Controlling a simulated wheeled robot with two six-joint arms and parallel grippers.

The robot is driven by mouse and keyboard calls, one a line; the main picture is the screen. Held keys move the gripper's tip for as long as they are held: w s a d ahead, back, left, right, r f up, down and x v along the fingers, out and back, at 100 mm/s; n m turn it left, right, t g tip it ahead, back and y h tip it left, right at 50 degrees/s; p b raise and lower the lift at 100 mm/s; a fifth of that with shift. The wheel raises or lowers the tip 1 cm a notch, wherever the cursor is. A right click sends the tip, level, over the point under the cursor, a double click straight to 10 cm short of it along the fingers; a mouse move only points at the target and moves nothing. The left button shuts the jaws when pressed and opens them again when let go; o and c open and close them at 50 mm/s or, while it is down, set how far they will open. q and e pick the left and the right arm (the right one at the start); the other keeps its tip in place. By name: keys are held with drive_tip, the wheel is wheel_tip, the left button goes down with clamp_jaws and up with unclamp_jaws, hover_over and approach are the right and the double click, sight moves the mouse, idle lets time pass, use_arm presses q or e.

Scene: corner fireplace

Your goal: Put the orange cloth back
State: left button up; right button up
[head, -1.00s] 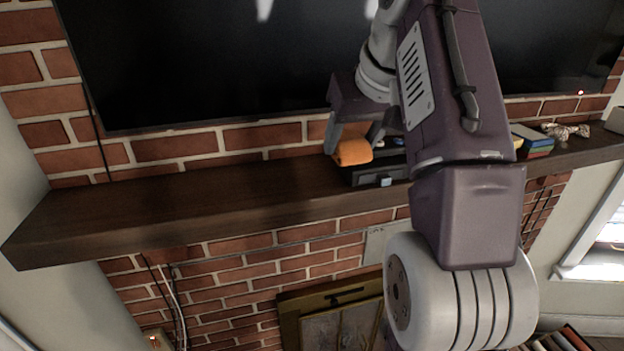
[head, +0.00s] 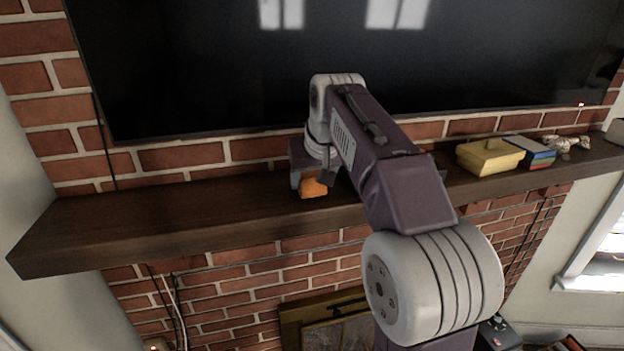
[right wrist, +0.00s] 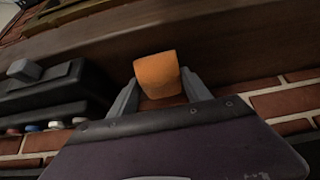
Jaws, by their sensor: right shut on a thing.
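The orange cloth (head: 313,187) is a small rolled bundle at the wooden mantel shelf (head: 150,215). My right gripper (head: 313,180) is shut on it, with the arm reaching over the shelf from the lower right. In the right wrist view the orange cloth (right wrist: 158,75) sits between the two grey fingers (right wrist: 160,100), with the dark wood of the shelf behind it. I cannot tell whether the cloth touches the shelf top. My left gripper is not in view.
A dark box-like device (right wrist: 50,95) is close to the left of the gripper in the wrist view. A yellow box (head: 490,157), stacked books (head: 532,152) and a patterned object (head: 566,143) stand to the right. A large black screen hangs behind. The shelf's left half is clear.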

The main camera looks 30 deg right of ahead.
drive_tip(key=shift+s+d+f, duration=0.1)
drive_tip(key=shift+d+f, duration=0.05)
drive_tip(key=shift+d, duration=0.3)
drive_tip(key=shift+a+f, duration=0.1)
drive_tip(key=shift+f, duration=0.05)
drive_tip(key=o, duration=1.3)
drive_tip(key=shift+a, duration=0.2)
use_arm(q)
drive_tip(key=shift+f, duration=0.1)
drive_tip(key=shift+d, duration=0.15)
use_arm(e)
drive_tip(key=shift+d+r, duration=0.1)
drive_tip(key=shift+r, duration=0.2)
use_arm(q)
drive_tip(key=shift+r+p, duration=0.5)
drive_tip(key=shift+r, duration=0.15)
use_arm(e)
drive_tip(key=v, duration=1.1)
drive_tip(key=shift+s+r, duration=0.2)
drive_tip(key=shift+r, duration=0.1)
